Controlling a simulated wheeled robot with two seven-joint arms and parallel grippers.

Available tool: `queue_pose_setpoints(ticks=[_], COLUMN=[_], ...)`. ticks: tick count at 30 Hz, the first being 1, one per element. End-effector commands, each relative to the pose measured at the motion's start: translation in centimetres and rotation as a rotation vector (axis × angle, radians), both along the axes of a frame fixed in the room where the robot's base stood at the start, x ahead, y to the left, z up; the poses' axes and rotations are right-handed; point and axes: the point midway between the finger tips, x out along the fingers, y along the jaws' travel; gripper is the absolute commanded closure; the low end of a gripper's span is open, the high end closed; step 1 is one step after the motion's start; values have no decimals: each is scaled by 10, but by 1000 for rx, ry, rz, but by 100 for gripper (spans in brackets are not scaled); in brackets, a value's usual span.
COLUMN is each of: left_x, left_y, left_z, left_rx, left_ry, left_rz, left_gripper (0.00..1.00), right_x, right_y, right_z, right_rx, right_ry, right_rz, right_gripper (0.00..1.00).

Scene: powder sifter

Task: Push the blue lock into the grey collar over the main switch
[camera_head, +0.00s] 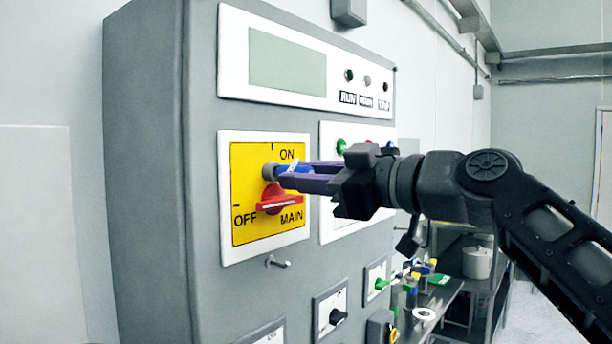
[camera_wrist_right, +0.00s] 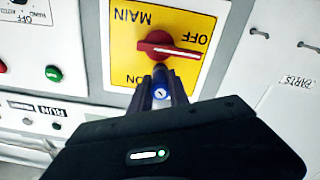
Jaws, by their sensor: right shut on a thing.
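The main switch is a red rotary handle (camera_head: 279,199) on a yellow plate (camera_head: 250,225) marked ON, OFF and MAIN. Its handle lies sideways, toward OFF. A grey collar (camera_head: 268,171) sits on the plate just above the handle. My right gripper (camera_head: 287,175) is shut on the blue lock (camera_head: 292,168), whose far end is at the collar's mouth. I cannot tell how deep it sits. In the right wrist view the lock (camera_wrist_right: 161,91) shows its round keyed end between the fingers, and the red handle (camera_wrist_right: 168,51) is beyond it. My left gripper is not in view.
The grey cabinet (camera_head: 150,150) carries a display panel (camera_head: 290,62) above the switch and smaller switches below. A small hook (camera_head: 278,263) sticks out under the yellow plate. A bench with coloured parts (camera_head: 425,285) stands at the lower right.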

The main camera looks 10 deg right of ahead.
Motion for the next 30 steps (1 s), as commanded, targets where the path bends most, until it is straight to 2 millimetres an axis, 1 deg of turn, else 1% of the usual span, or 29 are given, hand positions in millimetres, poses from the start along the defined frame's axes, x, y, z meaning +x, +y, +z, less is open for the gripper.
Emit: queue_pose_setpoints(ticks=[22,23,30], left_x=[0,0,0], left_y=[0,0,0], left_z=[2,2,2], left_rx=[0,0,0], left_ry=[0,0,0], left_rz=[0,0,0], left_gripper=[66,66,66], right_x=[8,9,9], right_y=[7,7,7], right_z=[1,1,1], right_rx=[1,1,1], right_ry=[-2,-2,-1], right_rz=[0,0,-1], right_gripper=[100,78,58])
